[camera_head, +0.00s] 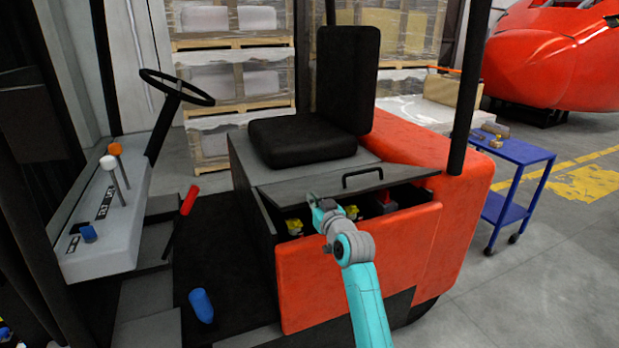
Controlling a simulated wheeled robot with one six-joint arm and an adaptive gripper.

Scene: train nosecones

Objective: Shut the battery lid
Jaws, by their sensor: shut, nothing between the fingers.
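The battery lid (318,188) is a grey panel with a black handle (362,174), below the black seat of the orange-red forklift. It stands partly open: a gap shows between its front edge and the orange side panel. The battery compartment (375,212) shows through this gap, dark inside, with yellow and red parts. My gripper (313,200) is shut and empty at the lid's front edge, left of the handle. I cannot tell whether it touches the lid. My teal arm hides part of the opening and the side panel.
The seat (302,142) stands behind the lid. The steering wheel (176,88) and a lever console (105,215) are at the left. A black roof post (470,85) rises at the right. A blue cart (515,150) stands farther right, with open floor around it.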

